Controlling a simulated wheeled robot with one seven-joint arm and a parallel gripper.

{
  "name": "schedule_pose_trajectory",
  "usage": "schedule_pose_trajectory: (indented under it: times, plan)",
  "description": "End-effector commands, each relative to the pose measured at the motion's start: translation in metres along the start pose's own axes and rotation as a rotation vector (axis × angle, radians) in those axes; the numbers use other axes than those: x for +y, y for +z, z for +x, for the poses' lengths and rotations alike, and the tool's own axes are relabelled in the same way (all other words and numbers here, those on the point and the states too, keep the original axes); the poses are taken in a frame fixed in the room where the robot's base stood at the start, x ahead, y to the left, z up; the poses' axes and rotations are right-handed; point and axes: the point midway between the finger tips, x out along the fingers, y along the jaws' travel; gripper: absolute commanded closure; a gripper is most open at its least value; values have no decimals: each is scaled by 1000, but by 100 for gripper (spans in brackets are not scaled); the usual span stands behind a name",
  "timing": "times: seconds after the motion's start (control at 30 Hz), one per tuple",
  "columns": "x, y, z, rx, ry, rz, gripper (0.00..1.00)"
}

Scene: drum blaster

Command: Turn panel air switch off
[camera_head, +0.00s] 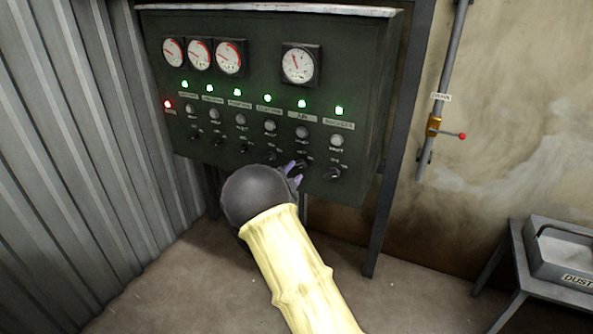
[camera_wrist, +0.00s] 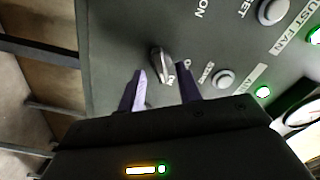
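The dark green control panel (camera_head: 262,85) stands against the wall in the head view. Its AIR column has a lit green lamp (camera_head: 301,103), a round button (camera_head: 302,132) and, at the bottom, a rotary switch partly hidden by my gripper (camera_head: 295,174). In the wrist view the AIR switch (camera_wrist: 160,63) is a grey lever-like knob. My gripper (camera_wrist: 162,80) is open, with one purple finger on each side of the knob and visible gaps between. The AIR lamp (camera_wrist: 263,92) shows green there too.
A neighbouring switch (camera_head: 333,174) lies just right of my gripper, and other switches lie left. Several gauges (camera_head: 229,57) and a red lamp (camera_head: 168,104) are on the panel. A pipe with a red-tipped valve (camera_head: 435,126) and a dust box (camera_head: 565,255) are at right.

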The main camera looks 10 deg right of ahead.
Motion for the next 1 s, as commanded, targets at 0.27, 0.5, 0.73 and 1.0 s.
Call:
schedule_pose_trajectory:
  times: [0.27,0.5,0.73,1.0]
  plan:
    - [0,0,26,1,0,1,65]
    - [0,0,26,0,0,1,65]
    - [0,0,26,0,1,0,96]
    - [0,0,26,0,1,-25,96]
